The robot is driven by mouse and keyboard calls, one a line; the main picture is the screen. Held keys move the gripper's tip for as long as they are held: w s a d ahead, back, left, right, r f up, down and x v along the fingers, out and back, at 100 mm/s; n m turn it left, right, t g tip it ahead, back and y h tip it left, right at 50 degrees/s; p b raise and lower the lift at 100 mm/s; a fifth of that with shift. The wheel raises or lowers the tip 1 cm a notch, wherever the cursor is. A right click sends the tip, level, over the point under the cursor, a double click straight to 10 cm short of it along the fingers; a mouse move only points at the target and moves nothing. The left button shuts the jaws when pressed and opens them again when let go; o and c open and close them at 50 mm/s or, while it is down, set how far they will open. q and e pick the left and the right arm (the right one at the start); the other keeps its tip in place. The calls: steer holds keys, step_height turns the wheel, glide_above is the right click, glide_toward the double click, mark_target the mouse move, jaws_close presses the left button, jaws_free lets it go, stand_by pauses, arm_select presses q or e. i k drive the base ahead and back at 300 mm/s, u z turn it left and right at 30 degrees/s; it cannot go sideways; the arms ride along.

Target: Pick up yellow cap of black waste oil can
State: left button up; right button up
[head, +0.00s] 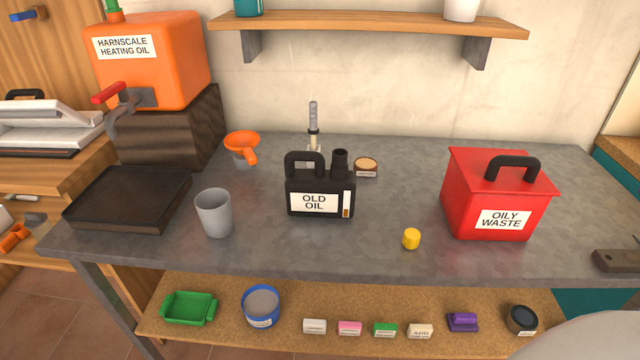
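The small yellow cap (411,239) stands on the grey workbench, near its front edge and right of the centre. It is apart from the black can (318,188), which is labelled "OLD OIL" and stands upright to the left of it and further back. The can has a handle on top and a black neck with no yellow cap on it. The cap has clear bench around it, with nothing touching it. Neither of my grippers shows in the head view.
A red "OILY WASTE" bin (493,195) stands right of the cap. A grey cup (213,213), an orange funnel (241,147) and a black tray (128,197) are on the left. A dark object (617,261) sits at the right edge. Small items fill the lower shelf (375,300).

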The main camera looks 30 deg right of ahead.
mark_target(411, 237)
steer(key=k, duration=0.5)
steer(key=z, duration=1.85)
steer(key=i, duration=0.6)
steer(key=z, duration=0.05)
